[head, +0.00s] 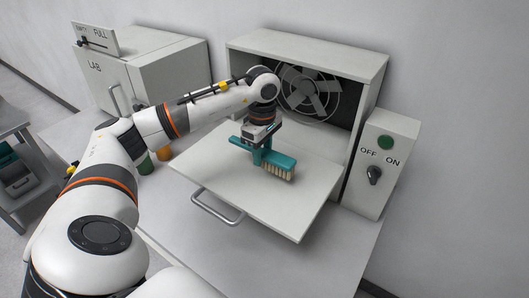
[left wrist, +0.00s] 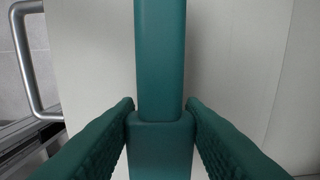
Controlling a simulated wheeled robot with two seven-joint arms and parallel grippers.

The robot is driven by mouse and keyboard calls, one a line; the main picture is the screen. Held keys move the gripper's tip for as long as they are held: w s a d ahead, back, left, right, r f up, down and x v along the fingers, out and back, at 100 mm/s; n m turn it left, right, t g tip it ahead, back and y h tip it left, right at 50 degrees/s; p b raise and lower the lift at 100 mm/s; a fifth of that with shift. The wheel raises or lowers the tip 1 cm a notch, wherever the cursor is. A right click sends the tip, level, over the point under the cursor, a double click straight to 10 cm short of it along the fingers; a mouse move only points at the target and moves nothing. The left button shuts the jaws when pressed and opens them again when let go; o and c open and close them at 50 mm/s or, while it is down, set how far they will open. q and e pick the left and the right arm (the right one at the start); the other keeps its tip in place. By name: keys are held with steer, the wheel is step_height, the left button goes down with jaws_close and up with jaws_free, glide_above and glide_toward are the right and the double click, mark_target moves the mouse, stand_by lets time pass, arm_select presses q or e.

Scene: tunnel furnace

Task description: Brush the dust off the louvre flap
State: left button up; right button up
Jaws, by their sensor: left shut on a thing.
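The flap (head: 292,210) is a flat white panel with a metal bar handle (head: 218,207) on its front edge. It lies open in front of the furnace's dark mouth. A teal brush (head: 280,162) with pale bristles is over the flap's middle, bristles down. I cannot tell whether the bristles touch it. My left gripper (head: 257,146) is shut on the brush, above the flap. In the left wrist view the brush's teal handle (left wrist: 160,60) runs between the two ribbed fingers. No dust can be made out. My right gripper is out of view.
The white furnace housing (head: 372,70) with a fan (head: 307,92) stands behind the flap. A LAB cabinet (head: 140,70) stands at the back left. Green and orange cups (head: 164,153) are beside my left arm.

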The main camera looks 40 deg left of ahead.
arm_select(q)
steer(key=shift+a+r, duration=0.1)
steer(key=shift+r, duration=0.55)
steer(key=shift+r+p, duration=0.7)
steer(key=shift+r, duration=0.1)
steer(key=shift+r+p, duration=0.5)
steer(key=shift+r, duration=0.4)
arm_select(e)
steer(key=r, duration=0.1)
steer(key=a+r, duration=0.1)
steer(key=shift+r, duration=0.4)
arm_select(q)
steer(key=shift+d, duration=0.2)
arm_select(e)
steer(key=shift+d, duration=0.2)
